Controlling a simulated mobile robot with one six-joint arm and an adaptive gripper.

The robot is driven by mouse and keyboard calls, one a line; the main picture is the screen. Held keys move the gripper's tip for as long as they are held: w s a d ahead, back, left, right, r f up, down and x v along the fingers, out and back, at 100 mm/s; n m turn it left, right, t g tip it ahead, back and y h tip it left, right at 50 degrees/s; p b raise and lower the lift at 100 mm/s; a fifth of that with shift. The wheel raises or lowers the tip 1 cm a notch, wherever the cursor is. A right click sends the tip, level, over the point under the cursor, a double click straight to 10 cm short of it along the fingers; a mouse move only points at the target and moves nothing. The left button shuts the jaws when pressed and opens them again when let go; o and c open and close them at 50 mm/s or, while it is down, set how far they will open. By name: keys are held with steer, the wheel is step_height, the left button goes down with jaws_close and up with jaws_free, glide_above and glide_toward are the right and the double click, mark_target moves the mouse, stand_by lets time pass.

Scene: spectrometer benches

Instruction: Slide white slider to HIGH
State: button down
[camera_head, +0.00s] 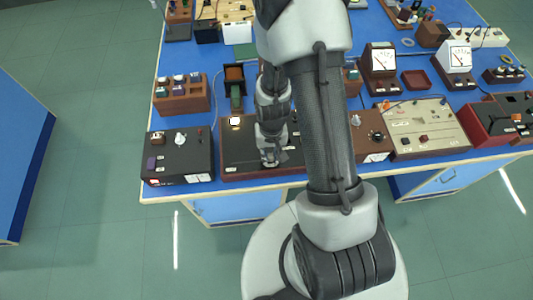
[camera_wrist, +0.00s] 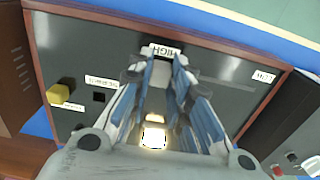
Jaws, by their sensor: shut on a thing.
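The white slider (camera_wrist: 157,70) sits on a dark panel (camera_wrist: 220,72) with a reddish-brown frame, right beside the HIGH label (camera_wrist: 165,52), which appears upside down in the wrist view. My gripper (camera_wrist: 158,68) has its fingertips on both sides of the slider and is shut on it. In the head view my gripper (camera_head: 270,161) is low over the front part of the same panel (camera_head: 237,152). The slider is hidden there behind the gripper. Much of the slider's track is hidden by the fingers in the wrist view.
A lit white square (camera_wrist: 153,138) shows between my fingers. A yellow knob (camera_wrist: 72,94) is at the panel's left in the wrist view. A dark box (camera_head: 178,158) stands close left of the panel, and a beige panel (camera_head: 425,128) farther right. The bench's front edge is close by.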

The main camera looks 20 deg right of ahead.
steer(key=shift+d, duration=0.1)
steer(key=c, duration=1.5)
jaws_free()
steer(key=shift+d, duration=0.2)
steer(key=shift+a, duration=0.1)
steer(key=shift+r, duration=0.1)
step_height(320, 180, up, 12)
steer(key=shift+f, duration=0.1)
step_height(320, 180, up, 13)
steer(key=n+t, duration=0.2)
glide_above(272, 156)
steer(key=s+a, duration=0.3)
steer(key=s+a+r+t, duration=0.1)
steer(key=s+r, duration=0.2)
steer(key=s+a+r+n, duration=0.1)
steer(key=s+r, duration=0.1)
steer(key=s, duration=0.1)
steer(key=s+r+t+b, duration=0.1)
steer(key=s+r, duration=0.2)
steer(key=shift+s+a+r+n+t, duration=0.3)
steer(key=shift+s+a+r, duration=0.05)
steer(key=shift+s+a, duration=0.05)
